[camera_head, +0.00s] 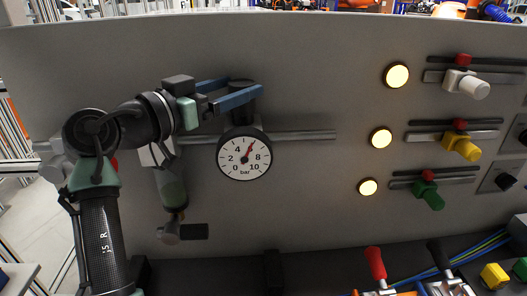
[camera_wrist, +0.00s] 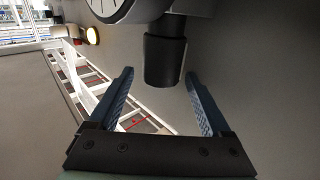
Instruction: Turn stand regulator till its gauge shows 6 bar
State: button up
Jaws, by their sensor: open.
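The regulator's round white gauge (camera_head: 244,155), marked in bar, sits on the grey panel. Its red needle points up and to the right, between the 4 and the 8, at about 6. The black regulator knob (camera_head: 241,105) stands above the gauge; in the wrist view the knob (camera_wrist: 163,62) shows with part of the gauge dial (camera_wrist: 108,8). My gripper (camera_head: 246,88) is open, its blue fingers at the knob's upper part. In the wrist view the fingertips (camera_wrist: 158,72) lie on either side of the knob's end, with visible gaps.
A horizontal rail (camera_head: 305,135) runs behind the gauge. A filter bowl (camera_head: 171,188) hangs to the left, under my arm. Lit round lamps (camera_head: 380,137) and coloured valves (camera_head: 462,146) are on the right. Red- and black-handled tools (camera_head: 375,263) are at lower right.

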jog(key=shift+r+n+t+y+p, duration=0.2)
jog(key=shift+n+t+y+p, duration=0.15)
jog(key=shift+p, duration=0.25)
jog(key=y+p, duration=0.1)
jog(key=p, duration=0.1)
jog(key=n+t+y+p, duration=0.1)
jog(key=shift+s+d+r+n+t+p, duration=0.15)
jog(key=shift+n+t+p, duration=0.1)
jog(key=shift+p, duration=0.1)
jog(key=y+p, duration=0.1)
jog(key=n+t+y+p, duration=0.1)
jog(key=p, duration=0.1)
jog(key=shift+s+d+n+p, duration=0.1)
jog(key=shift+d+n+p, duration=0.1)
jog(key=shift+n+p, duration=0.1)
jog(key=n+y+p, duration=0.1)
jog(key=p, duration=0.2)
jog(key=n+t+y+p, duration=0.1)
jog(key=y+p, duration=0.1)
jog(key=p, duration=0.2)
jog(key=shift+d+y, duration=0.2)
jog(key=shift+y, duration=0.05)
jog(key=n+y+p, duration=0.1)
jog(key=p, duration=0.2)
jog(key=n+t+y+p, duration=0.1)
jog(key=y+p, duration=0.1)
jog(key=p, duration=0.2)
jog(key=shift+s+d, duration=0.1)
jog(key=shift+d, duration=0.15)
